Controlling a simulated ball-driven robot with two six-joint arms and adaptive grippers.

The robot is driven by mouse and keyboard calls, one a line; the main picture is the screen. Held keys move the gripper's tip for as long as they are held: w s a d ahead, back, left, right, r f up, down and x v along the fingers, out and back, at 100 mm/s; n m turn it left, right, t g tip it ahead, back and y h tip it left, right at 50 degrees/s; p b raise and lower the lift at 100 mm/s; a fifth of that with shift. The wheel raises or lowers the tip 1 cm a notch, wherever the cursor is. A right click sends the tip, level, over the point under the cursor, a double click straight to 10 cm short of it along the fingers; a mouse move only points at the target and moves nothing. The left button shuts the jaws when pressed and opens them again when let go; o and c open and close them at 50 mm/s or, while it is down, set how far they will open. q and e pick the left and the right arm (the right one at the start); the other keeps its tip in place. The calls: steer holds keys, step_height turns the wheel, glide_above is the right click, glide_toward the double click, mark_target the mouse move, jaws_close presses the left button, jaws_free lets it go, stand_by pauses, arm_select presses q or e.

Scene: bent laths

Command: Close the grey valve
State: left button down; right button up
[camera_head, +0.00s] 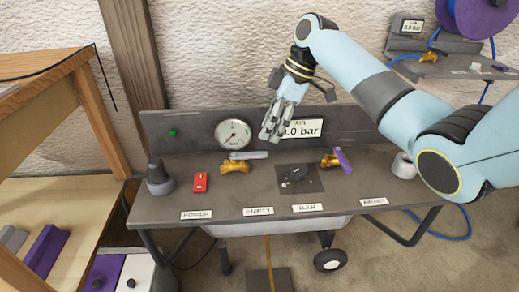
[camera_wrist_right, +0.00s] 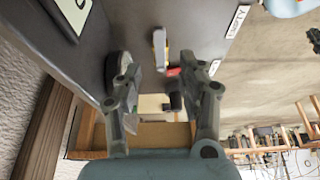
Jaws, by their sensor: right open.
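The grey valve (camera_head: 236,166) is a brass body with a grey lever (camera_head: 249,155) on top. It stands on the bench in front of the gauge, and its lever points right, roughly along the bench. In the right wrist view the grey lever (camera_wrist_right: 159,45) shows beyond the fingertips. My right gripper (camera_head: 269,134) is open and empty, above and behind the lever's right end, in front of the display. It also shows in the right wrist view (camera_wrist_right: 165,84), with a gap between the fingers. It appears apart from the valve. My left gripper is out of view.
A round gauge (camera_head: 233,134) and an air display (camera_head: 302,129) are on the upright back panel. A wooden shelf is at left.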

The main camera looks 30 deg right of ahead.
mark_target(256, 154)
steer(key=b+x, duration=0.1)
steer(key=x, duration=0.6)
steer(key=shift+c, duration=0.2)
jaws_close()
